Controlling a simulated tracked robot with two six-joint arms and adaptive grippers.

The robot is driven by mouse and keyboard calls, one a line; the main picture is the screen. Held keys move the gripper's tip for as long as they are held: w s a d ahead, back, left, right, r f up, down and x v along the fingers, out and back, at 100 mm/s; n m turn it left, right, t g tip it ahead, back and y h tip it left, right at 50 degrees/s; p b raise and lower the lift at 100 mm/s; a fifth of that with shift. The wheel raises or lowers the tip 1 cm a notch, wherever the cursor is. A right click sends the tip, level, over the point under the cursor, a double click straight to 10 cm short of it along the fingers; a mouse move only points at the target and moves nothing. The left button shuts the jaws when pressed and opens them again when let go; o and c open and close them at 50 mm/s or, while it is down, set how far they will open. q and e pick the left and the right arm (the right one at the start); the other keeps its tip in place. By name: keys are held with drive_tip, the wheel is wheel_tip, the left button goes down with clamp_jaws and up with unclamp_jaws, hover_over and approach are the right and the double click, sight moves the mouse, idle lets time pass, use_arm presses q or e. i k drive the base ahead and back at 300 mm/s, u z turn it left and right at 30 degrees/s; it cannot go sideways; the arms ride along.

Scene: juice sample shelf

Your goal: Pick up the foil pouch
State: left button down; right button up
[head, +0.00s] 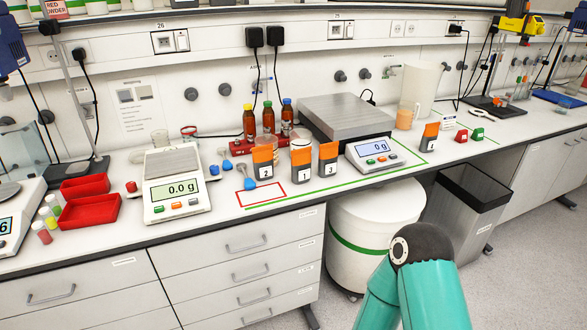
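I cannot single out a foil pouch for sure. Several small orange-and-dark packs or containers with number labels stand upright on the white bench: number 2 (263,160), number 1 (301,162), number 3 (328,160), and one farther right (429,136). Number 1 has a white rounded body behind its orange label. Whether any of them is foil is too small to tell. Neither of my grippers shows; only a teal link of my arm is at the bottom right, in front of the bench.
A small scale (173,184) and a larger scale with a grey plate (346,117) stand on the bench. Brown bottles (268,118) sit in a red rack behind the packs. Red trays (90,211) lie left. A red-outlined rectangle (261,191) on the bench is empty.

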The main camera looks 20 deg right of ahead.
sight(301, 163)
drive_tip(key=i, duration=0.9)
